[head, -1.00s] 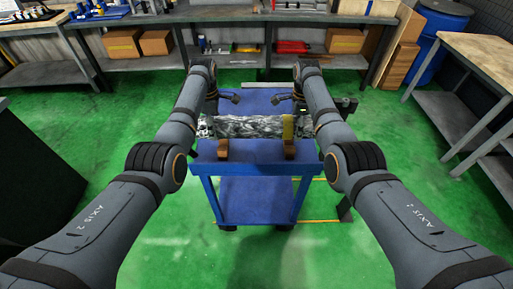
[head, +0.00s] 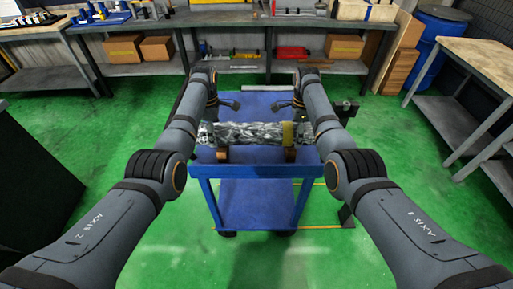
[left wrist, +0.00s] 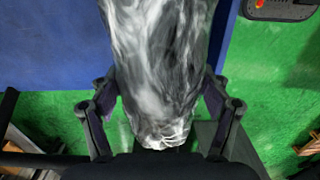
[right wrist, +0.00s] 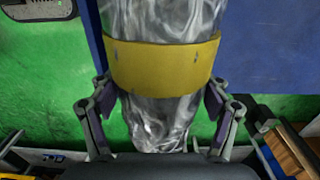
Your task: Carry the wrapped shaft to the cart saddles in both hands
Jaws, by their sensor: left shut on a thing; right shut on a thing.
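The wrapped shaft (head: 245,133) lies level across the near part of the blue cart (head: 255,171), in crinkled silvery film with a yellow band (head: 288,134) near its right end. Two brown saddles (head: 222,155) (head: 290,155) show just below it on the cart; whether the shaft touches them I cannot tell. My left gripper (left wrist: 160,90) is shut around the shaft's left end, a finger on each side. My right gripper (right wrist: 160,92) is shut around its right end, just outside the yellow band. In the head view my arms largely hide both grippers.
A workbench (head: 230,18) with boxes on its lower shelf runs along the back. A wooden-topped table (head: 478,55) and a blue barrel (head: 436,45) stand at the right. A dark cabinet (head: 35,170) is at the left.

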